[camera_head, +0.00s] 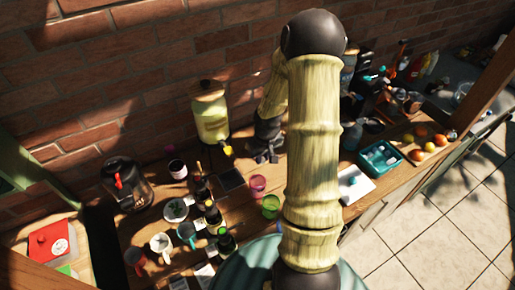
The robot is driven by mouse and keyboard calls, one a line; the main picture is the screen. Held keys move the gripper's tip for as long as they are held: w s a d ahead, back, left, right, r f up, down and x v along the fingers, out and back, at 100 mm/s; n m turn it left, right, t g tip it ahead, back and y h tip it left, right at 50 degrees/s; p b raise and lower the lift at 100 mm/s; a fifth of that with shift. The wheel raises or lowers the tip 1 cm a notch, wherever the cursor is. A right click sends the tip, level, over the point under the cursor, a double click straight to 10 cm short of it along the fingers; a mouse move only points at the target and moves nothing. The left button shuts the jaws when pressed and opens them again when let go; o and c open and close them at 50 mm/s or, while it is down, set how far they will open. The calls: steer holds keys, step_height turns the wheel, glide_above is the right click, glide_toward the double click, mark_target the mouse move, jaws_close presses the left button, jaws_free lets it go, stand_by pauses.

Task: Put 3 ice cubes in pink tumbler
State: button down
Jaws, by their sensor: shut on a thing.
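The pink tumbler (258,184) stands upright on the wooden table, below and slightly left of my gripper in the picture. My gripper (264,157) is dark and points down at the back of the table. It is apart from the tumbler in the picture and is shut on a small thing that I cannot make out.
A green tumbler (270,206) stands close to the pink one. A pale yellow dispenser (210,115) is at the back wall. Dark bottles (213,217) and mugs crowd the left. A teal tray (380,160) and fruit (428,147) are at the right.

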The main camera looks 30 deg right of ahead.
mark_target(263, 163)
steer(key=shift+w, duration=0.1)
steer(key=shift+s+r, duration=0.1)
steer(key=shift+s, duration=0.1)
step_height(263, 163, down, 6)
steer(key=b, duration=0.5)
steer(key=shift+w, duration=0.1)
steer(key=c, duration=1.2)
jaws_free()
steer(key=shift+c, duration=0.2)
steer(key=shift+r, duration=0.1)
step_height(263, 163, up, 17)
steer(key=s+b, duration=0.2)
